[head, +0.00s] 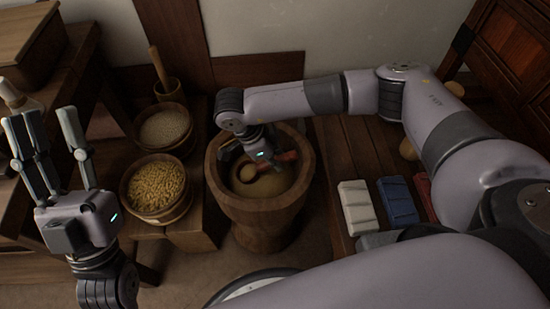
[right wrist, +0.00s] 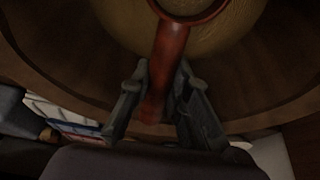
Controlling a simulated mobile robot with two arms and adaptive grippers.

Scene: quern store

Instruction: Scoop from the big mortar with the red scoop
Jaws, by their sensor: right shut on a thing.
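The big wooden mortar (head: 270,209) stands on the floor in the middle of the head view, with tan contents inside. My right gripper (head: 262,157) reaches down into its mouth. In the right wrist view my right gripper (right wrist: 162,78) is shut on the handle of the red scoop (right wrist: 170,50). The scoop's round bowl points away from the gripper, over the tan contents; I cannot tell how deep it sits. My left gripper (head: 48,130) is open and empty, raised at the left.
A bowl of pale grain (head: 165,128) and a bowl of yellowish pieces (head: 157,187) stand left of the mortar. A small mortar with pestle (head: 168,88) is behind them. White (head: 358,206), blue (head: 397,200) and red (head: 424,193) blocks lie on the bench (head: 345,155) at right.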

